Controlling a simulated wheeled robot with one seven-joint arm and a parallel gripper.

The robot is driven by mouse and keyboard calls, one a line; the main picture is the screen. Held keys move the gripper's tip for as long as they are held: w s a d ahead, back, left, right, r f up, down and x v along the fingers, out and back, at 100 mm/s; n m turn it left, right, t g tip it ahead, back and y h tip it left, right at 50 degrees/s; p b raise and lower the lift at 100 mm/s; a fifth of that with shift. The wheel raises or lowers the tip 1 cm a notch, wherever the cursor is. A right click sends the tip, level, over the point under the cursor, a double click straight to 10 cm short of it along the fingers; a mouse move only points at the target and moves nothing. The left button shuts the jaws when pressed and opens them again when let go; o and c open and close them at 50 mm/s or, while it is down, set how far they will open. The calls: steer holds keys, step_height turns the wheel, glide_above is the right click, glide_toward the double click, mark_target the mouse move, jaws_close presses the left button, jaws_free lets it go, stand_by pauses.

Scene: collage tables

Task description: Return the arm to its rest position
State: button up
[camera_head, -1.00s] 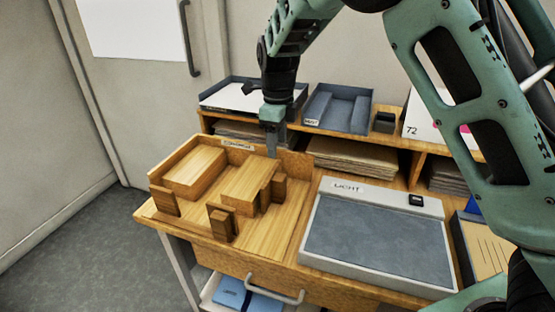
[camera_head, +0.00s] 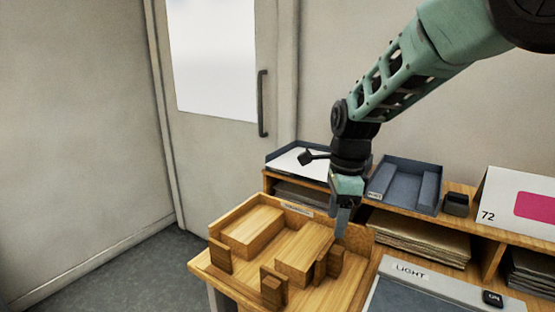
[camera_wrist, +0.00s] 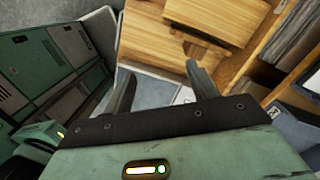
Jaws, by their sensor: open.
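My gripper (camera_head: 342,222) hangs from my green arm over the back right corner of the wooden tray (camera_head: 368,243) in the head view. The wrist view shows its two fingers (camera_wrist: 165,92) spread apart with nothing between them.
A light panel (camera_head: 420,298) lies right of the tray. Behind stand a shelf with grey trays (camera_head: 405,186), paper stacks (camera_head: 420,238), a small dark box (camera_head: 456,203) and a white box marked 72 (camera_head: 510,205). A door with a handle (camera_head: 263,104) is at the back. Floor is clear at left.

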steer(key=s+a+r+n+p, duration=0.1)
steer(key=s+n+p, duration=0.1)
steer(key=s+n, duration=2.4)
steer(key=s, duration=0.2)
steer(key=shift+s+r+n, duration=0.25)
steer(key=shift+s+n, duration=0.05)
steer(key=shift+s, duration=0.05)
